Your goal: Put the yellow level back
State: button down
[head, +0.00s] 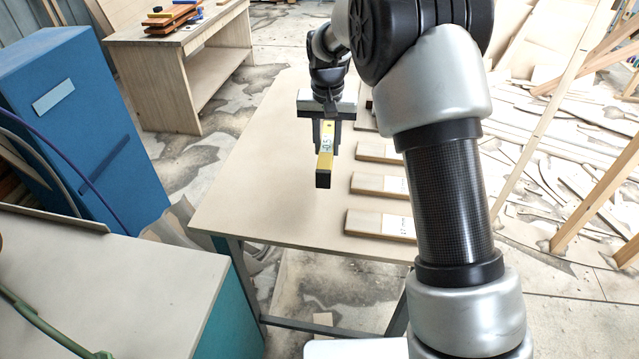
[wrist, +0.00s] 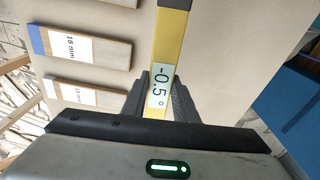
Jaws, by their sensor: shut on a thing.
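The yellow level (head: 325,160) is a slim yellow bar with a dark end cap and a display. In the wrist view the level (wrist: 171,45) runs up from between the fingers, and its display reads -0.5°. My gripper (head: 327,140) is shut on the level and holds it over the table (head: 250,170). In the wrist view my gripper (wrist: 160,95) has a dark finger on each side of the bar. I cannot tell the gap between the level and the tabletop.
Several labelled wooden blocks (head: 380,223) lie in a row on the table's right side; one label (wrist: 68,47) reads 18 mm. A workbench (head: 180,70) with orange clamps (head: 172,18) stands at the back left. A blue cabinet (head: 75,120) stands left. The table's left part is clear.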

jog(key=shift+w+a+m, duration=0.15)
jog(key=shift+w+a, duration=0.2)
jog(key=shift+w, duration=0.25)
jog(key=shift+w+a+m, duration=0.15)
jog(key=shift+w+a, duration=0.2)
jog(key=shift+w, duration=0.25)
jog(key=shift+w+a+f, duration=0.1)
jog(key=shift+f, duration=2.45)
jog(key=shift+w+a+f, duration=0.1)
jog(key=shift+f, duration=2.4)
jog(key=c, duration=1.4)
grip_release()
